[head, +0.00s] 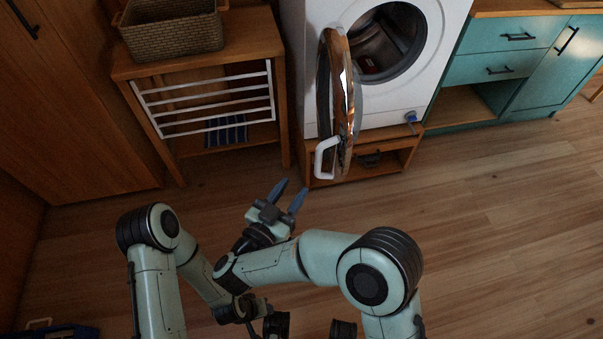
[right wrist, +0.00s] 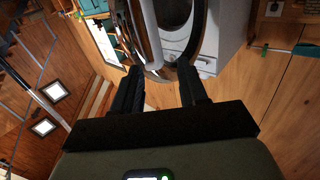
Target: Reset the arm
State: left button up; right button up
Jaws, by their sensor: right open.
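My right gripper (head: 291,188) is open and empty, just left of and below the washing machine's open door (head: 340,95) in the head view. Its blue-grey fingers point up toward the machine and stand apart from the white door handle (head: 325,158). In the right wrist view the two dark fingers (right wrist: 158,75) are spread, with the door and handle (right wrist: 150,35) showing beyond them. My left arm (head: 152,235) is bent at the lower left; its gripper does not show clearly. The white washing machine (head: 420,70) has a dark drum opening.
A wooden stand with a white rack (head: 205,100) is at left, with a wicker basket (head: 170,30) on top and a striped cloth (head: 226,130) below. The machine sits on a wooden base (head: 408,150). Teal cabinets (head: 500,65) are at right. The wooden floor (head: 500,220) at right is clear.

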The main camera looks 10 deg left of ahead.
pick_arm(q)
jog(key=shift+s+d+r, duration=0.1)
jog(key=shift+s, duration=0.05)
pick_arm(e)
jog(key=shift+v, duration=0.8)
